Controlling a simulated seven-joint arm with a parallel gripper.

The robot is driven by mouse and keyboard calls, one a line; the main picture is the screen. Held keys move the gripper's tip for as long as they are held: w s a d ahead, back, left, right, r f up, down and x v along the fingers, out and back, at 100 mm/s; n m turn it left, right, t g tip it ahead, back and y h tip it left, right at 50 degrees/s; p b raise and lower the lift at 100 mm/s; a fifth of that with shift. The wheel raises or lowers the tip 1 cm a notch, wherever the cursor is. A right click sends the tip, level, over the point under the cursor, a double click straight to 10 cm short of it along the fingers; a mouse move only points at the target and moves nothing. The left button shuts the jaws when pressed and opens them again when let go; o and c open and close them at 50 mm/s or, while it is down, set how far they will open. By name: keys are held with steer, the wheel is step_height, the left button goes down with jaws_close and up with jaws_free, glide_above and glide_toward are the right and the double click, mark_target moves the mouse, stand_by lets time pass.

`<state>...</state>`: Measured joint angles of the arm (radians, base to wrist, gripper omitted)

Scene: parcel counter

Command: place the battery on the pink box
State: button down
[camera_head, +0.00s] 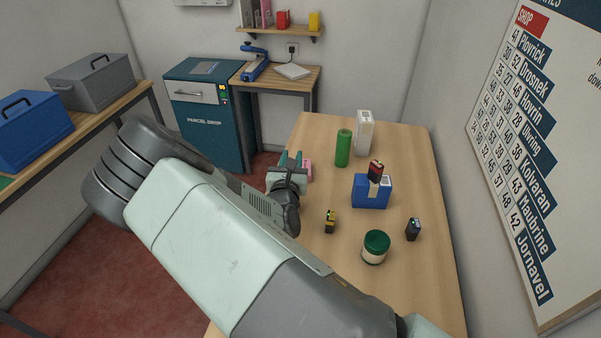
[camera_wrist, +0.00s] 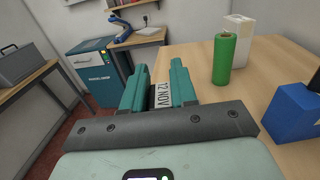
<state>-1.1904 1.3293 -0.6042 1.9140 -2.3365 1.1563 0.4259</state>
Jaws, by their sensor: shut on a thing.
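My gripper (camera_head: 290,172) is at the left edge of the table, its teal fingers (camera_wrist: 160,92) nearly together on a thing with a white "12 NOV" label (camera_wrist: 163,96). A pink box (camera_head: 307,170) shows right at the fingers in the head view and appears to be the thing held; the gripper hides much of it. A green cylinder (camera_head: 343,148), perhaps the battery, stands upright on the table; it also shows in the wrist view (camera_wrist: 224,58). Small block-like items, yellow-black (camera_head: 330,222) and dark (camera_head: 413,230), could also be batteries; I cannot tell.
A blue box (camera_head: 371,192) carries a red-black block (camera_head: 376,171). A white carton (camera_head: 365,132) stands behind the green cylinder. Bare wood lies between these. The teal parcel-drop cabinet (camera_head: 208,120) is beyond the table.

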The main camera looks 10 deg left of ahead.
steer(key=w+r+n+g+y, duration=0.1)
steer(key=w+n+y, duration=0.1)
steer(key=w, duration=0.5)
steer(key=w+r+n+y, duration=0.1)
steer(key=w+r+y, duration=0.15)
steer(key=w, duration=0.45)
steer(key=shift+w+a+f, duration=0.1)
steer(key=shift+a+f, duration=0.05)
steer(key=shift+f, duration=2.55)
steer(key=shift+w+a+f, duration=0.1)
steer(key=shift+a+f, duration=0.05)
steer(key=shift+f, duration=2.5)
steer(key=shift+f, duration=0.1)
steer(key=c, duration=0.9)
jaws_free()
steer(key=shift+f, duration=0.1)
